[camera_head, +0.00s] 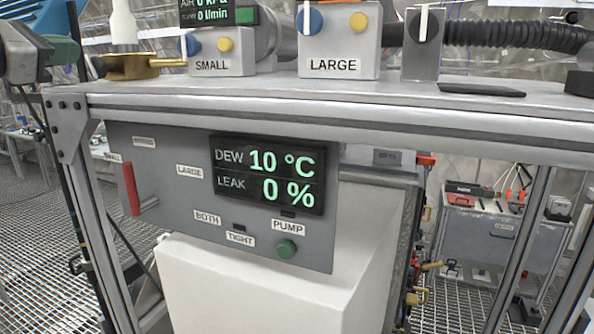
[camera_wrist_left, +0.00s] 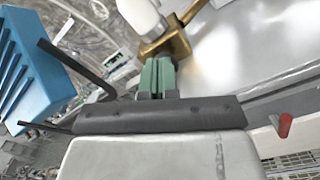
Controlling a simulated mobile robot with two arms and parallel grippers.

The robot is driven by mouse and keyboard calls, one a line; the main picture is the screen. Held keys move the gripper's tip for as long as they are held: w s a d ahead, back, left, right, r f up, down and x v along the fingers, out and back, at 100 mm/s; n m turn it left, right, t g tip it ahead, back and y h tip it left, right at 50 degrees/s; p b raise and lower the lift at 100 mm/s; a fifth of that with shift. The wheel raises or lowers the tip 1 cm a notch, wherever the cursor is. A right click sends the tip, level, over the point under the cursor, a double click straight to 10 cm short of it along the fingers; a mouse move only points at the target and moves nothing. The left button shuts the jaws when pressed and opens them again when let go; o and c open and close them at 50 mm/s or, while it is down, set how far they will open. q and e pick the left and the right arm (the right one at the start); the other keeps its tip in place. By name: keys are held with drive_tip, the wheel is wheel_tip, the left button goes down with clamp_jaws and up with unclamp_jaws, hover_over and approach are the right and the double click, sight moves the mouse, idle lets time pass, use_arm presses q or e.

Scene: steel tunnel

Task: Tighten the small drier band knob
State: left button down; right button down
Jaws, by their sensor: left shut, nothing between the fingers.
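A white upright cylinder (camera_head: 122,24) stands on a brass fitting (camera_head: 130,66) at the left end of the bench top, beside the SMALL box. The brass fitting also shows in the left wrist view (camera_wrist_left: 170,42), with a pointed arm sticking out. I cannot tell which part of it is the band knob. My left gripper (camera_head: 72,53) comes in from the left, at about the height of the brass fitting. Its green fingers (camera_wrist_left: 157,64) are shut and empty, with the tips just short of or against the brass; contact cannot be told. My right gripper is out of view.
Grey boxes marked SMALL (camera_head: 222,52) and LARGE (camera_head: 340,40) carry blue and yellow knobs. A panel (camera_head: 180,150) below has a red lever (camera_head: 131,188), a green PUMP button (camera_head: 286,249) and a display (camera_head: 268,175) reading DEW 10 °C, LEAK 0 %. A black hose runs behind right.

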sight(103, 68)
use_arm(q)
drive_tip(key=p+x, duration=0.2)
drive_tip(key=x, duration=0.1)
drive_tip(key=shift+w+d+r, duration=0.1)
drive_tip(key=shift+d+r, duration=0.05)
drive_tip(key=shift+r, duration=0.05)
drive_tip(key=shift+w, duration=0.1)
drive_tip(key=shift+f, duration=0.3)
